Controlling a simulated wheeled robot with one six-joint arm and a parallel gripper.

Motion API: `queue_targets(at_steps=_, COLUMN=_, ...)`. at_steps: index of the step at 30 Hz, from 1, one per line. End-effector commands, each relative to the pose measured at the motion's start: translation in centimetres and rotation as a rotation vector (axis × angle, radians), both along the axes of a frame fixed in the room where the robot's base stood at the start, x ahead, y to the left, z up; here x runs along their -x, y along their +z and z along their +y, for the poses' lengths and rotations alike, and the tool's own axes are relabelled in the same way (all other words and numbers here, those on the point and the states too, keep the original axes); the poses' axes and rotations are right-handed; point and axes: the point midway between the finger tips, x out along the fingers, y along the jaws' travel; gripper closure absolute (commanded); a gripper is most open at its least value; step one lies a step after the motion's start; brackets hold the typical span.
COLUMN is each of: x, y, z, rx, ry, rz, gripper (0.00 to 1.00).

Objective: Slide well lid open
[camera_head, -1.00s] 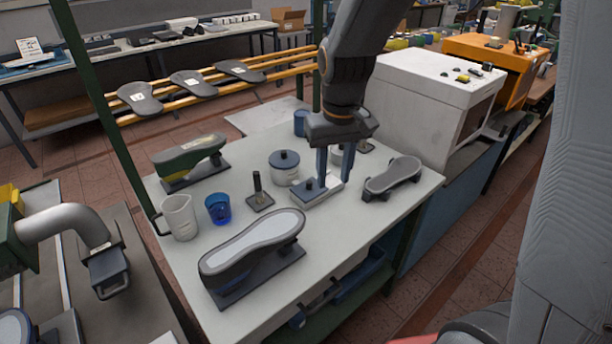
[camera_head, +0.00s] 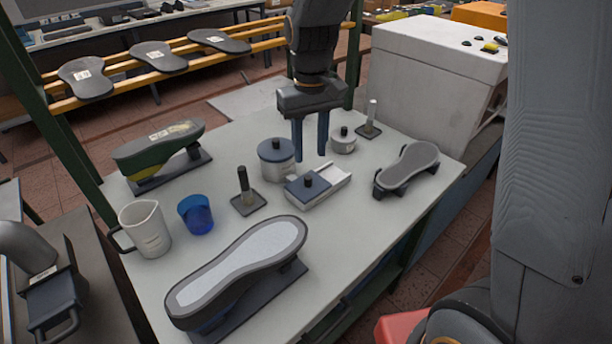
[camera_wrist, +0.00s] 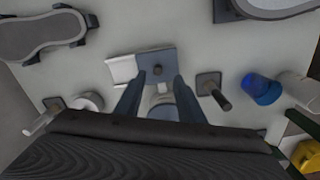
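A low white rectangular well (camera_head: 338,176) stands on the table near the middle. Its slate-blue lid (camera_head: 294,189) with a dark knob (camera_head: 308,180) sits over the left part, and the right part shows uncovered. In the wrist view the lid (camera_wrist: 150,61) and knob (camera_wrist: 157,69) lie ahead between the finger lines, with the white uncovered part (camera_wrist: 122,69) to the left. My gripper (camera_head: 312,158) is open and empty, with its two blue fingers pointing down above and behind the well, apart from the knob. The fingers (camera_wrist: 157,87) also show spread in the wrist view.
Close by stand a lidded round pot (camera_head: 276,165), a smaller pot (camera_head: 343,144), a brush on a square base (camera_head: 246,200), a blue cup (camera_head: 196,217), a white jug (camera_head: 146,232) and shoe forms (camera_head: 240,265) (camera_head: 409,168). Bare tabletop lies right of the large front form.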

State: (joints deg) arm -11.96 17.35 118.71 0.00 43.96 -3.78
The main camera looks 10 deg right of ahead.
Motion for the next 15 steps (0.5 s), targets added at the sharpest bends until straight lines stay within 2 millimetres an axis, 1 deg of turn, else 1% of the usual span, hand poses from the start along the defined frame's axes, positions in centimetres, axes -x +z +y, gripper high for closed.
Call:
queue_targets(at_steps=1, x=-0.3, y=-1.1, z=0.1, rx=0.0, ry=0.001, rz=0.0, gripper=0.65)
queue_targets(at_steps=10, x=-0.4, y=-3.0, z=0.4, rx=0.001, ry=0.007, rz=0.002, gripper=0.65)
queue_targets(at_steps=15, x=-0.3, y=-5.5, z=0.4, rx=0.001, ry=0.008, rz=0.005, gripper=0.65)
